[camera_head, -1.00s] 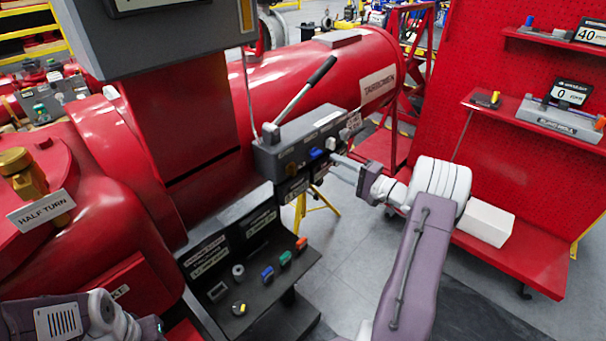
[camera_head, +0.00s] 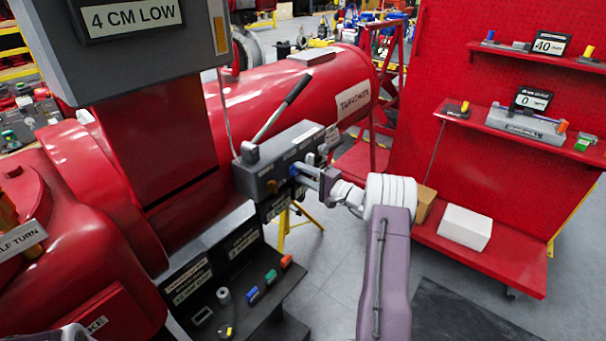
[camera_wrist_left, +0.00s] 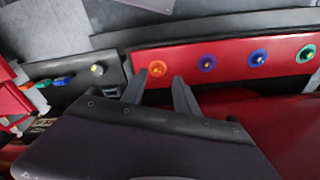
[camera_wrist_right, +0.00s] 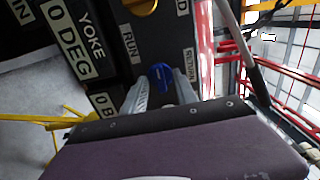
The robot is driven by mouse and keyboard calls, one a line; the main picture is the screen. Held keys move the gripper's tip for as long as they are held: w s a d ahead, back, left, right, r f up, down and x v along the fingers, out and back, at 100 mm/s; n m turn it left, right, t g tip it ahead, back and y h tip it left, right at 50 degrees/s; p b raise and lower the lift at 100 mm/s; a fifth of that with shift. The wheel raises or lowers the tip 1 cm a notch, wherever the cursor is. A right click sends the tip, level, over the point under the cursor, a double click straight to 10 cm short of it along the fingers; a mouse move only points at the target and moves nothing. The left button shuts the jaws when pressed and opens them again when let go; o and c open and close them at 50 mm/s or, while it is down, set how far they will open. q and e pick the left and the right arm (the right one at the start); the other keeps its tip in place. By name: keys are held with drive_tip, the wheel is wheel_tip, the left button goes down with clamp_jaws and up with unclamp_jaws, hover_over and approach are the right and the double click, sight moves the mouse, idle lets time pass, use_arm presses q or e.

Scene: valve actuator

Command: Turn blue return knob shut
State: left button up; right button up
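The blue return knob (camera_head: 293,170) is on the front of the grey control box (camera_head: 262,172) with the long lever. In the right wrist view the blue knob (camera_wrist_right: 161,77) lies between the fingertips, near a label reading RUN. My right gripper (camera_head: 303,172) is at the box face. In the right wrist view its fingers (camera_wrist_right: 161,86) are apart, one on each side of the knob; firm contact is not visible. My left gripper (camera_wrist_left: 159,80) is open and empty in the left wrist view, above a red panel with coloured ring knobs.
A yellow knob (camera_wrist_right: 140,5) sits beside the blue one. The lever (camera_head: 283,106) rises from the box. Below it is a dark stand (camera_head: 262,306) with coloured pieces. A red shelf rack (camera_head: 480,255) stands at right, with clear floor (camera_head: 335,230) between.

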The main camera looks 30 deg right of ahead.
clamp_jaws()
drive_tip(key=m+b, duration=0.1)
drive_tip(key=m, duration=0.2)
drive_tip(key=shift+f, duration=0.1)
drive_tip(key=m+b, duration=0.1)
drive_tip(key=m, duration=0.2)
drive_tip(key=shift+m, duration=0.4)
drive_tip(key=m, duration=0.4)
drive_tip(key=shift+p, duration=0.4)
drive_tip(key=m+p, duration=0.2)
drive_tip(key=m, duration=0.4)
drive_tip(key=shift+m, duration=0.4)
